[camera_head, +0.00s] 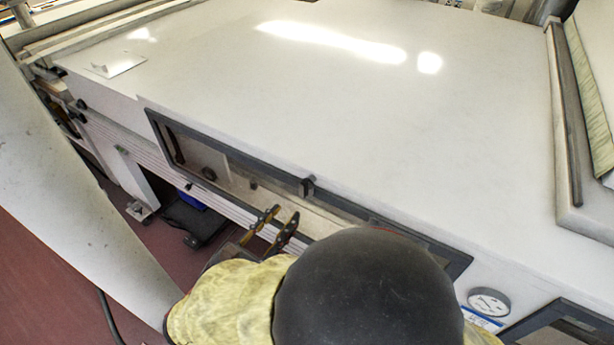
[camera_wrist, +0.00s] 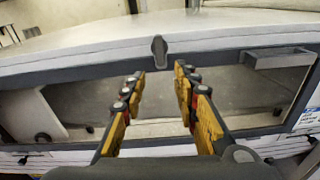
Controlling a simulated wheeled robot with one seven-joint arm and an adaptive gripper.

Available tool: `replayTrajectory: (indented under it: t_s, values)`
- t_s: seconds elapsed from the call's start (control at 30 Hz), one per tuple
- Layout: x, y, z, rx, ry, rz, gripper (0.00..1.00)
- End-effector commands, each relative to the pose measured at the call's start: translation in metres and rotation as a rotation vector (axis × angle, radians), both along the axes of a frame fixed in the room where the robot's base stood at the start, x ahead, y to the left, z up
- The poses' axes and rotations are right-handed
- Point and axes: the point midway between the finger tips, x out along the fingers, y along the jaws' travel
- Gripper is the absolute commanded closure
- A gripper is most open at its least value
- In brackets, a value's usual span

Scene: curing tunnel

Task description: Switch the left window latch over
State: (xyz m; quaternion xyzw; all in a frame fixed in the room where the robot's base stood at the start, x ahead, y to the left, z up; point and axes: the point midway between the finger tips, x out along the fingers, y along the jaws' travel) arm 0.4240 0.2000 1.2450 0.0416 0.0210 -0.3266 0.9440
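The window (camera_head: 215,172) is a long dark-framed pane in the side of the white housing. A small dark latch (camera_head: 307,186) sits at the middle of its upper frame edge. In the wrist view the latch (camera_wrist: 159,48) stands roughly upright across the top frame. My gripper (camera_head: 284,217) is in front of the window, below and a little left of the latch in the head view. In the wrist view my gripper (camera_wrist: 160,74) is open and empty, its yellow-and-black fingers apart with the latch just beyond, between their tips. I see no contact. My arm hides the window's lower right part.
A grey handle (camera_wrist: 280,58) juts out at the window's right in the wrist view. A round gauge (camera_head: 489,301) and a second dark-framed window (camera_head: 570,322) are at lower right. A black object (camera_head: 195,222) lies on the reddish floor.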

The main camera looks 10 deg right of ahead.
Motion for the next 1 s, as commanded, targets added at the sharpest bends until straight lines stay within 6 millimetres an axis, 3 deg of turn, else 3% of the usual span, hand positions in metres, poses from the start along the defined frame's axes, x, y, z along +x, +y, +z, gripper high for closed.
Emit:
replayTrajectory:
  t_s: [0.03, 0.13, 0.7, 1.0]
  values:
    - [0.003, 0.003, 0.011, -0.039, -0.019, 0.013, 0.7]
    - [0.002, -0.001, 0.02, -0.092, -0.019, 0.004, 0.7]
    - [0.057, -0.044, 0.019, -0.093, -0.011, 0.001, 0.7]
    - [0.063, -0.048, 0.019, -0.093, -0.011, 0.004, 0.7]
